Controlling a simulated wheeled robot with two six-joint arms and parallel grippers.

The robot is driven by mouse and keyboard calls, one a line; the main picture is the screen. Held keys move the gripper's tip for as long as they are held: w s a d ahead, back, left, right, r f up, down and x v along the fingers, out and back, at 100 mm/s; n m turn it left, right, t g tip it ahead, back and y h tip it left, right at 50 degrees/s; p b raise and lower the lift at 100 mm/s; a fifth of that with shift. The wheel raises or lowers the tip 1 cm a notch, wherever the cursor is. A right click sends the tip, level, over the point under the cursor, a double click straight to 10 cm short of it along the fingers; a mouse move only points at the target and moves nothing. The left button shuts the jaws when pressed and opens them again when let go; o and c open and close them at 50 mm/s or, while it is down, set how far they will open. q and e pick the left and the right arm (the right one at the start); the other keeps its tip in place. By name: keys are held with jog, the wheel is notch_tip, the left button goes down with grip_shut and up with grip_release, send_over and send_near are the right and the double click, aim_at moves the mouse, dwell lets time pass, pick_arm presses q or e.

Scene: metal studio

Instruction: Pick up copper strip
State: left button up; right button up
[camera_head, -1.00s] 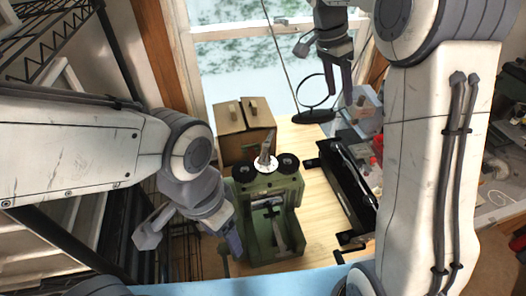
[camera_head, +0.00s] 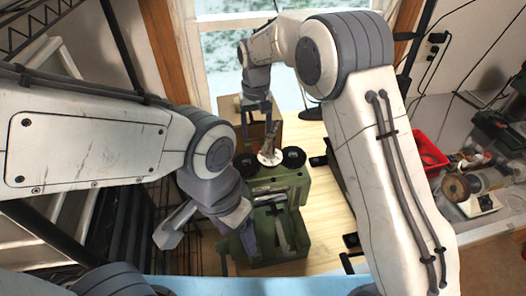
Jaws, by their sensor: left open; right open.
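A green rolling mill (camera_head: 278,205) with two black knobs and a white disc stands on the wooden table in the middle of the view. A thin, greyish-tan strip (camera_head: 270,138) stands upright and slightly tilted at its top, above the disc; it may be the copper strip, though its colour is unclear. My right gripper (camera_head: 257,122) points down, open, just above or behind the strip's upper end; I cannot tell if they touch. My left gripper (camera_head: 208,238) is open and empty at the mill's left side, partly in front of it.
A cardboard box (camera_head: 232,118) stands behind the mill, by the window. A long black device (camera_head: 335,165) lies to the right, mostly hidden by my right arm. A red bin (camera_head: 428,152) and several small items fill the right bench.

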aim_at(257, 151)
jog(key=shift+f, duration=0.7)
jog(key=shift+f+p, duration=0.35)
jog(key=shift+p, duration=0.2)
notch_tip(257, 151, down, 4)
jog(key=shift+w+r+p, duration=0.1)
jog(key=shift+r+p, duration=0.1)
jog(key=shift+p, duration=0.8)
jog(key=shift+f, duration=0.45)
grip_shut()
